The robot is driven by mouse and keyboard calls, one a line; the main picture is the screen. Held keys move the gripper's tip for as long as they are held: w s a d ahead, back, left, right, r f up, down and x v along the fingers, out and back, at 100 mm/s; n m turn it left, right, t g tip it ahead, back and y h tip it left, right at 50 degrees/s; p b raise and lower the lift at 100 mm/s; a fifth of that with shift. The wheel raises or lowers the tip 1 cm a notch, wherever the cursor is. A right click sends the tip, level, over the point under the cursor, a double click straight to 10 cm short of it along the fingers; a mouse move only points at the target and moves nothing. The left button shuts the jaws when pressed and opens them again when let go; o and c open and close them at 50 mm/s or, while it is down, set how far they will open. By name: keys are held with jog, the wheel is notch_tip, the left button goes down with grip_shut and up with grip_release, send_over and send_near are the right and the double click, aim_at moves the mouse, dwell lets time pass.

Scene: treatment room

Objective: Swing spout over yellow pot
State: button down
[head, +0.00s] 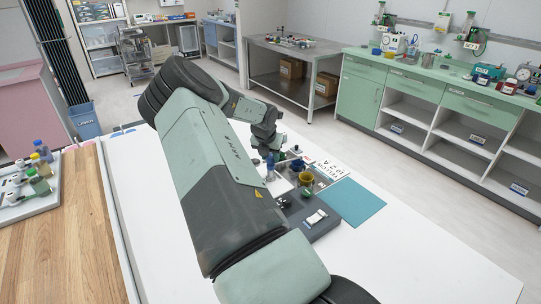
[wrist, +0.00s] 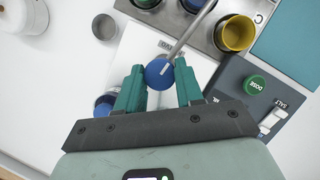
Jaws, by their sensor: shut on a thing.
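In the wrist view, my gripper (wrist: 160,85) has its two teal fingers on either side of a round blue knob (wrist: 159,74) and is shut on it. A thin metal spout (wrist: 190,34) runs from the knob toward the upper right and leaves the frame at the top, so its tip is hidden. The yellow pot (wrist: 236,34) stands in a metal tray to the right of the spout; the visible spout passes to its left. In the head view, the yellow pot (head: 305,178) is right of my arm, which hides most of the gripper.
A green DOSE button (wrist: 254,85) and a SALT switch (wrist: 272,120) are on a dark panel. A teal mat (head: 357,203) and a printed card (head: 328,172) lie right of the pots.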

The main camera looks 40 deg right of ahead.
jog(key=shift+m, duration=0.6)
jog(key=shift+g, duration=0.4)
jog(key=c, duration=0.7)
grip_release()
jog(key=v, duration=1)
jog(key=shift+s+a+r, duration=0.15)
jog(key=shift+a+r, duration=0.1)
jog(key=shift+r, duration=0.05)
jog(key=shift+c, duration=0.3)
